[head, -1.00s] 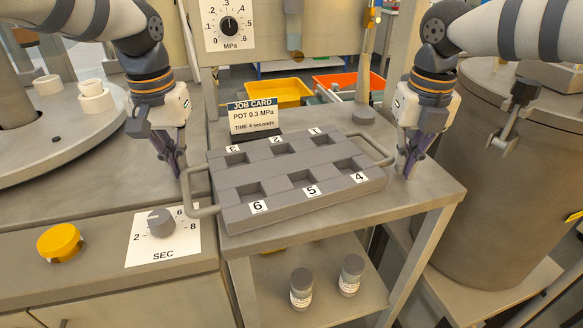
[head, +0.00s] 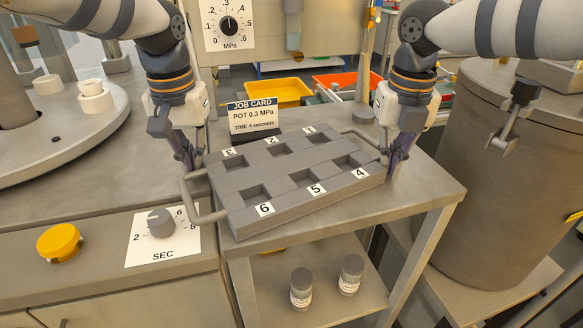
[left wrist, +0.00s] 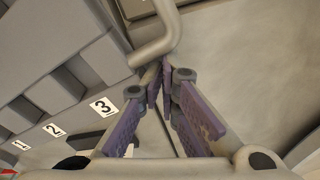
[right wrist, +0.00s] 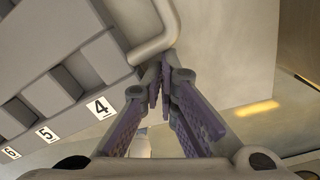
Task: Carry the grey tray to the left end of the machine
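The grey tray (head: 312,205) lies askew on the grey tabletop, with several empty square pockets and number labels. Its left handle (head: 188,200) and right handle (head: 364,137) stick out at the sides. My left gripper (head: 194,168) points down by the far end of the left handle. In the left wrist view its fingertips (left wrist: 164,78) are together next to the handle bar (left wrist: 172,40), with nothing seen between them. My right gripper (head: 389,172) is by the near end of the right handle. In the right wrist view its fingertips (right wrist: 163,76) are also together beside the bar (right wrist: 172,35).
A job card (head: 253,117) stands just behind the tray. A SEC dial (head: 160,221) and yellow button (head: 60,242) are at left front. Two jars (head: 301,286) stand on the lower shelf. A large drum (head: 475,180) is at right; bare tabletop (head: 415,190) lies right of the tray.

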